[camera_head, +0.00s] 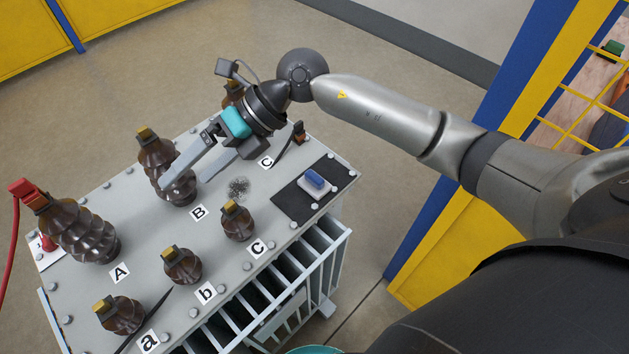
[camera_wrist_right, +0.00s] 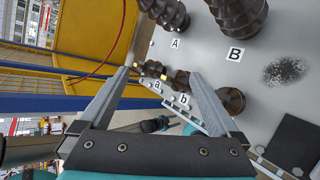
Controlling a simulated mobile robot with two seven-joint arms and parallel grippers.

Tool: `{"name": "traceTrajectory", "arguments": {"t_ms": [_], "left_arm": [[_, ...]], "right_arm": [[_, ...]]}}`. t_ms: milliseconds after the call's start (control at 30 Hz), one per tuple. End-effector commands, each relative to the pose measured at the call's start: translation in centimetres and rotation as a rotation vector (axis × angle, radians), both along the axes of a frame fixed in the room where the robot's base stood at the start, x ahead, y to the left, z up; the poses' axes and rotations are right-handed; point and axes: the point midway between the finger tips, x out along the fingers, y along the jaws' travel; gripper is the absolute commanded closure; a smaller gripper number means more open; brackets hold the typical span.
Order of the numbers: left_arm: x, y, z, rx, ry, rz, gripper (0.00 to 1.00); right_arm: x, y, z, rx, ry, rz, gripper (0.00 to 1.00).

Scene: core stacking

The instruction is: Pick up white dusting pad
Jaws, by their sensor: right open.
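The white dusting pad (camera_head: 315,182), with a blue top, lies on a black mat (camera_head: 290,206) at the right end of the grey tabletop in the head view. My right gripper (camera_head: 184,181) is open and empty, to the left of the pad and apart from it. Its fingers reach down-left, and one overlaps the large brown insulator by label B in the picture. In the right wrist view the open fingers (camera_wrist_right: 158,74) have nothing held between them, and part of the black mat (camera_wrist_right: 292,145) shows at lower right. My left gripper is not in view.
Large brown insulators (camera_head: 80,230) and small ones (camera_head: 182,265) stand on the grey top (camera_head: 150,290) beside letter labels. A dark smudge (camera_head: 238,187) lies between label B and the mat. A red cable (camera_head: 14,235) hangs at left. A yellow-blue frame (camera_head: 480,190) stands at right.

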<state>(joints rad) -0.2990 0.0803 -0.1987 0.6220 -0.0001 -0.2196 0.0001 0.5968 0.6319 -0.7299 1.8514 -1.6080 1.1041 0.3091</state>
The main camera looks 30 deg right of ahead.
Motion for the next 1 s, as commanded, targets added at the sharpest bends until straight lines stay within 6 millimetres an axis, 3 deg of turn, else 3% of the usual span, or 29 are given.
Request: {"name": "traceTrajectory", "arguments": {"t_ms": [100,167,300,400,500,633,1000], "left_arm": [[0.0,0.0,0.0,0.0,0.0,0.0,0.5],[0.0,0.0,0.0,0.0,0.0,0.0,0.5],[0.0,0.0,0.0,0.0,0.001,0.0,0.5],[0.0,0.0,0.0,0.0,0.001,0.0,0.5],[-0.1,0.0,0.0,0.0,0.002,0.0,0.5],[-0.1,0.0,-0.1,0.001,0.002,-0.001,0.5],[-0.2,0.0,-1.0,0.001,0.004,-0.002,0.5]], "right_arm": [[1.4,-6.0,-3.1,-0.326,-0.003,0.024,0.03],[2.1,-9.2,-4.0,-0.474,0.008,0.019,0.03],[3.1,-16.0,-4.5,-0.754,0.047,-0.015,0.03],[3.3,-19.3,-4.2,-0.883,0.076,-0.044,0.03],[3.4,-21.2,-3.9,-0.953,0.095,-0.063,0.03],[3.3,-21.9,-5.1,-0.982,0.106,-0.069,0.03],[3.3,-21.7,-12.5,-0.977,0.106,-0.067,0.03]]}}
